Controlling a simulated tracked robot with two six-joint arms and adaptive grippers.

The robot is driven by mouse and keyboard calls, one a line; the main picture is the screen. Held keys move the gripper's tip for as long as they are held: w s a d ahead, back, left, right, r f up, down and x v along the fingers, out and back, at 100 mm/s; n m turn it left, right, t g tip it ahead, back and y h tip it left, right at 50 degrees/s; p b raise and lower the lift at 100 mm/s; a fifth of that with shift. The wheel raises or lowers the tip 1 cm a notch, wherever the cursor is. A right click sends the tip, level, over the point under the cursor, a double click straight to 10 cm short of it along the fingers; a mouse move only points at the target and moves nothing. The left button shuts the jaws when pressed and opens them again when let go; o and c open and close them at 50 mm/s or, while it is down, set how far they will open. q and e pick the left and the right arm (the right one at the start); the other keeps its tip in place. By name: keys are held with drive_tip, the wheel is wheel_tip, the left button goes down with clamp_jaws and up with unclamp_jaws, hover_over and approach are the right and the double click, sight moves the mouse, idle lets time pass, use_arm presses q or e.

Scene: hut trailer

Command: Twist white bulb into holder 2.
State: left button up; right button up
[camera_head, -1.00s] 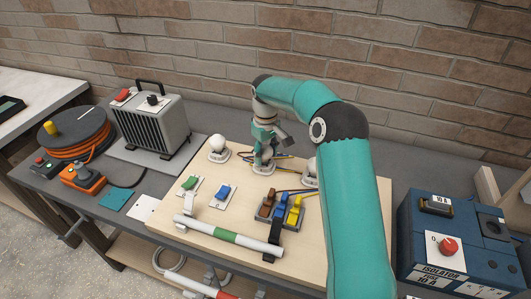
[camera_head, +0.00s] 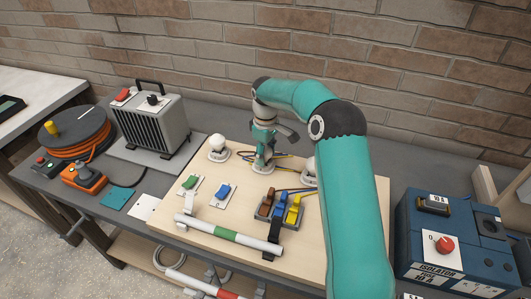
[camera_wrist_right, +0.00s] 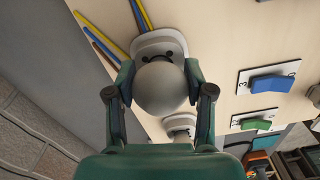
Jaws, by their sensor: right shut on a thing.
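My right gripper (camera_head: 263,160) points down over the middle of the wooden board. In the right wrist view its two fingers are shut on a round white bulb (camera_wrist_right: 160,88), one on each side. The white base of the middle holder (camera_wrist_right: 158,43) shows just behind the bulb, and in the head view this holder (camera_head: 263,169) sits under the fingertips. The bulb's lower end is hidden, so I cannot tell how deep it sits. My left gripper is not in view.
A white bulb (camera_head: 217,142) stands in a holder to the left; another (camera_head: 309,166) at right is partly behind my arm. Coloured wires run behind the middle holder. Switches (camera_head: 222,191), coloured levers (camera_head: 279,207) and a white tube (camera_head: 229,235) lie nearer. A blue isolator box (camera_head: 410,225) stands right.

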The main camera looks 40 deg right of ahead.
drive_tip(key=shift+r+n+p, duration=0.1)
drive_tip(key=shift+n+p, duration=0.4)
drive_tip(key=shift+n, duration=0.4)
drive_tip(key=shift+d+n, duration=0.1)
drive_tip(key=shift+n, duration=0.6)
drive_tip(key=o, duration=0.9)
drive_tip(key=shift+o, duration=0.2)
